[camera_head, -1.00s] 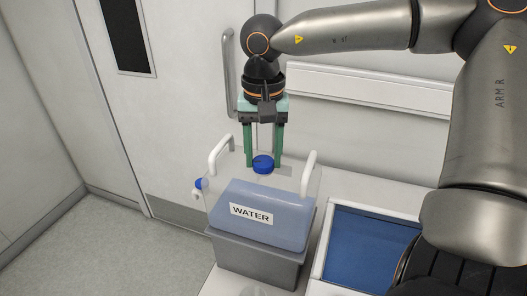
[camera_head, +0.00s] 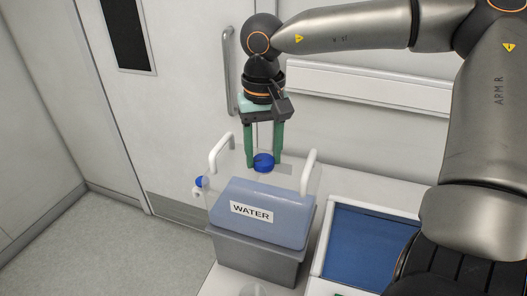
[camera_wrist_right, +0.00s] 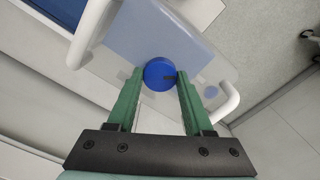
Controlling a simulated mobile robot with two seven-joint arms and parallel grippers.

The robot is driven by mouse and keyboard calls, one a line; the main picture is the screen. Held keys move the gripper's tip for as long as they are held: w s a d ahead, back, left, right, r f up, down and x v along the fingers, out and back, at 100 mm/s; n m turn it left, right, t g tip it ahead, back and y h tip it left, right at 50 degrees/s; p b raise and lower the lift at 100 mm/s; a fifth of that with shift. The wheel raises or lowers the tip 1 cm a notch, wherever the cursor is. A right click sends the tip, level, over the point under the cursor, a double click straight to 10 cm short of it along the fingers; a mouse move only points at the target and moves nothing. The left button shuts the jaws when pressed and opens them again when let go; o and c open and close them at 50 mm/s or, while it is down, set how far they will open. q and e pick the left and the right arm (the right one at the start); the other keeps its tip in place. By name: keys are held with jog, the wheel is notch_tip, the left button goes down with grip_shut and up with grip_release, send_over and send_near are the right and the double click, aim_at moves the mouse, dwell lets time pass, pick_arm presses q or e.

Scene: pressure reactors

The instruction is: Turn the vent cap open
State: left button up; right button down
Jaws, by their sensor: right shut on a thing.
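The blue vent cap (camera_head: 264,162) sits on top of the clear water container (camera_head: 262,222), which has a WATER label and two white handles. My right gripper (camera_head: 264,165) points down over the container, with its green fingers on either side of the cap. The right wrist view shows the round cap (camera_wrist_right: 159,74) between the fingertips (camera_wrist_right: 160,78), with a dark mark on its top. The right gripper is shut on the cap. My left gripper is in neither view.
The container stands in a grey bin (camera_head: 255,262) on a white bench. A blue spigot knob (camera_head: 201,182) sticks out at its left. A blue-bottomed tray (camera_head: 368,250) lies to the right. A wall with a rail (camera_head: 345,95) is behind.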

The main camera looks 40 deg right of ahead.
aim_at(264, 160)
jog(key=shift+c, duration=1.4)
grip_release()
jog(key=shift+r, duration=0.1)
notch_tip(264, 160, up, 12)
jog(key=shift+r, duration=0.2)
